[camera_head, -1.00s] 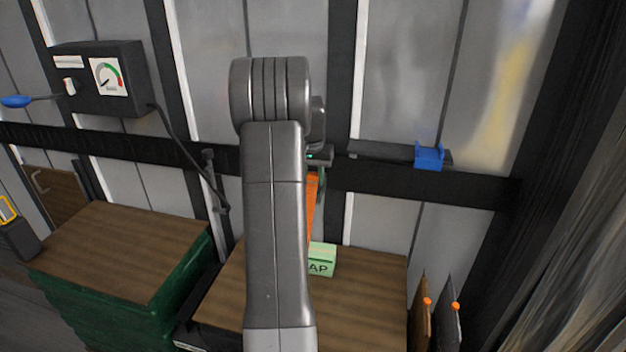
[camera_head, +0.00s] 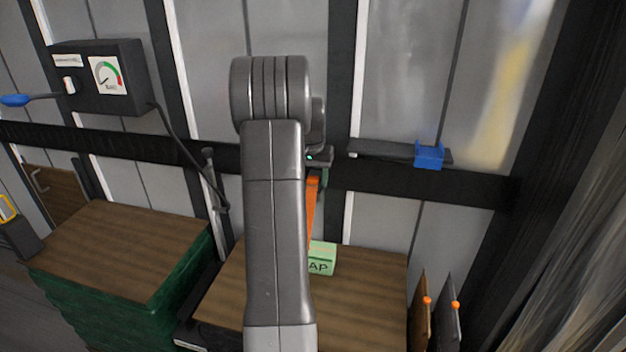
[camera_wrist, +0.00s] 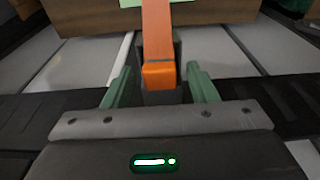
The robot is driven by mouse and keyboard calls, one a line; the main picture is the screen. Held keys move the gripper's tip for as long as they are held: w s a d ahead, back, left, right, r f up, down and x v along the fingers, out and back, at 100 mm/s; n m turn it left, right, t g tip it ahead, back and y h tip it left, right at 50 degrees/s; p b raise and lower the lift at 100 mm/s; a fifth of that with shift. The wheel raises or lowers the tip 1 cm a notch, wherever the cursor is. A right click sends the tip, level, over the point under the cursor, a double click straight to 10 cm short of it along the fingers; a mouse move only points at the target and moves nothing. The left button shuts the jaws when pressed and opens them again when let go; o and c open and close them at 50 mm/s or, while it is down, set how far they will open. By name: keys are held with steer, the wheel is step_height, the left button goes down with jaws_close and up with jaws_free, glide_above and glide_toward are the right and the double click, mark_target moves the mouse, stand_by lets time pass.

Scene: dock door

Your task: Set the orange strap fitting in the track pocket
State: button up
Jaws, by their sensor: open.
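The orange strap fitting (camera_wrist: 159,73) hangs as a long strip with a block-like end in the wrist view. In the head view the orange strip (camera_head: 312,205) shows beside my arm, partly hidden by it. My gripper (camera_wrist: 160,88) is open, with one green finger on each side of the orange end and visible gaps to both. A dark grey channel-like piece (camera_wrist: 177,60) sits right behind the orange end. It may be the track pocket; I cannot tell whether the fitting is seated in it. The dark track (camera_head: 400,180) runs across the wall.
A blue clip (camera_head: 429,156) sits on a ledge at right. A gauge box (camera_head: 101,78) with a hanging cable is at left. Upright boards (camera_head: 447,310) stand at lower right.

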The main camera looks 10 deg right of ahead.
step_height(320, 180, up, 11)
steer(key=s, duration=0.1)
steer(key=shift+s+a+b, duration=0.3)
steer(key=shift+a+b, duration=0.05)
steer(key=shift+r, duration=0.1)
